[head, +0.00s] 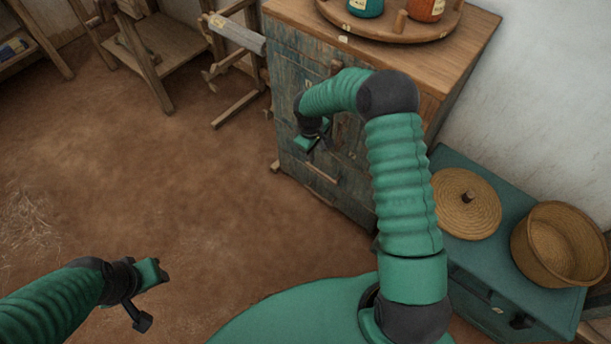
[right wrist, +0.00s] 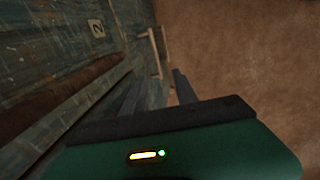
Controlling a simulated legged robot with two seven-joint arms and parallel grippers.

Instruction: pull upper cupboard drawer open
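The cupboard (head: 285,70) has a worn blue-green front and a brown wooden top. In the head view, a pale handle (head: 322,172) shows low on its front; my right arm hides much of the rest. My right gripper (head: 313,139) is in front of the cupboard, above that handle. In the right wrist view its two dark fingers (right wrist: 156,85) are spread and empty. A pale bar handle (right wrist: 157,52) lies beyond the fingertips, apart from them, near a label reading 2 (right wrist: 97,28). Which drawer that handle belongs to, I cannot tell. My left gripper (head: 147,294) is open and empty over the floor.
A round wooden tray (head: 385,27) with jars stands on the cupboard. A green chest (head: 470,262) at right carries a woven lid (head: 466,204) and a basket (head: 560,245). Wooden frames (head: 150,60) stand at the back left.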

